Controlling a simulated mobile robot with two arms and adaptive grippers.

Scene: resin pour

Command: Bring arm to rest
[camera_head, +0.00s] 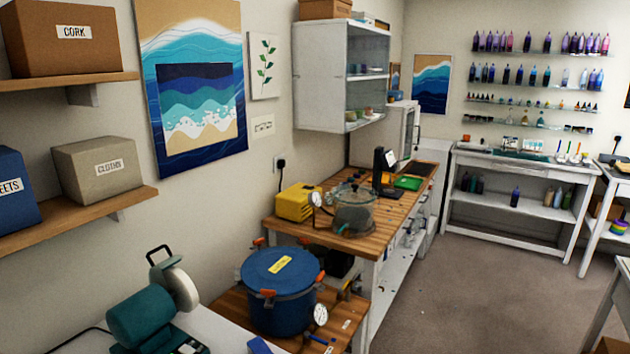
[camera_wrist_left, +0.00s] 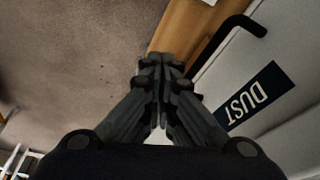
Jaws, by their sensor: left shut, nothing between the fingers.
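My left gripper (camera_wrist_left: 163,68) shows in the left wrist view with its dark fingers brought together. It is shut and nothing shows between its fingertips. Behind it lie the brown floor, a wooden strip and a pale surface. Neither of my arms shows in the head view. My right gripper is in no view.
In the wrist view a dark label reading DUST (camera_wrist_left: 250,100) and a black bent handle (camera_wrist_left: 240,28) are right of the fingers. The head view shows a blue pressure pot (camera_head: 278,290), a teal grinder (camera_head: 142,315) and a wooden bench (camera_head: 335,240). The floor (camera_head: 490,290) at right is open.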

